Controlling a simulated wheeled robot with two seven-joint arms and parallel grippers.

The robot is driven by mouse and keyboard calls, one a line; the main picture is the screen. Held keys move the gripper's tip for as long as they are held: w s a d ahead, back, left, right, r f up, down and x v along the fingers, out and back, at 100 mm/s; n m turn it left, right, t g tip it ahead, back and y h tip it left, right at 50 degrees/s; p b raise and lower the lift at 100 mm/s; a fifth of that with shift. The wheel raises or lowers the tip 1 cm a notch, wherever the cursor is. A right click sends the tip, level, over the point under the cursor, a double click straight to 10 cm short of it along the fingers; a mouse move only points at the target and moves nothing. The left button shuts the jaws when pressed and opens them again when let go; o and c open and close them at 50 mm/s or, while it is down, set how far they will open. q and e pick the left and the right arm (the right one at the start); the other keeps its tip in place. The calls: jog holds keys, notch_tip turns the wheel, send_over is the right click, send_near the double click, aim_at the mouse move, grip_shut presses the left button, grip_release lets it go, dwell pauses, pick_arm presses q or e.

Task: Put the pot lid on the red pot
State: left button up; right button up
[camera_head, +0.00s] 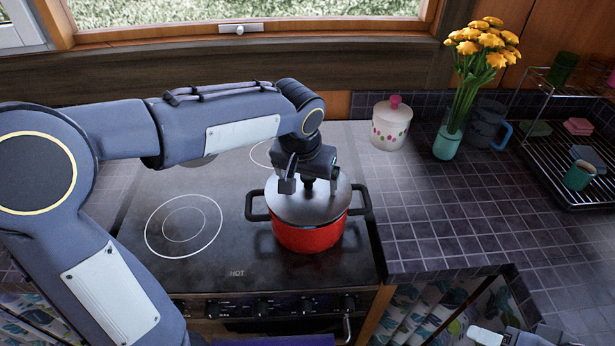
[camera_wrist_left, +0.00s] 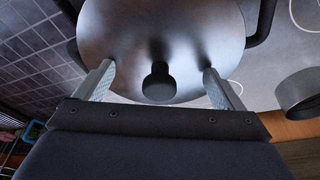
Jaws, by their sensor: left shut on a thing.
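The red pot (camera_head: 310,239) with two black handles stands on the front right of the stove top. The silver pot lid (camera_head: 284,209) is over its mouth and looks level. I cannot tell whether it rests fully on the rim. My left gripper (camera_head: 309,186) points down from above and is shut on the lid at its dark knob. In the left wrist view the knob (camera_wrist_left: 158,84) shows between my two fingers, with the lid (camera_wrist_left: 160,28) beyond. My right gripper (camera_head: 500,335) shows only partly at the bottom right edge, and its jaws are not clear.
The stove top (camera_head: 150,262) has a free burner at left. A metal pan (camera_wrist_left: 302,94) stands behind, mostly hidden by my arm in the head view. A white jar (camera_head: 391,127), a flower vase (camera_head: 448,142) and a dish rack (camera_head: 570,195) stand at right. The tiled counter front is clear.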

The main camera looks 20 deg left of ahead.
pick_arm(q)
jog(key=shift+f+b, duration=0.6)
jog(key=shift+f, duration=0.15)
jog(key=o, duration=0.8)
jog(key=shift+o, duration=0.2)
jog(key=shift+r, duration=0.15)
jog(key=v, duration=0.7)
jog(key=shift+s+r, duration=0.1)
jog(key=shift+r, duration=0.25)
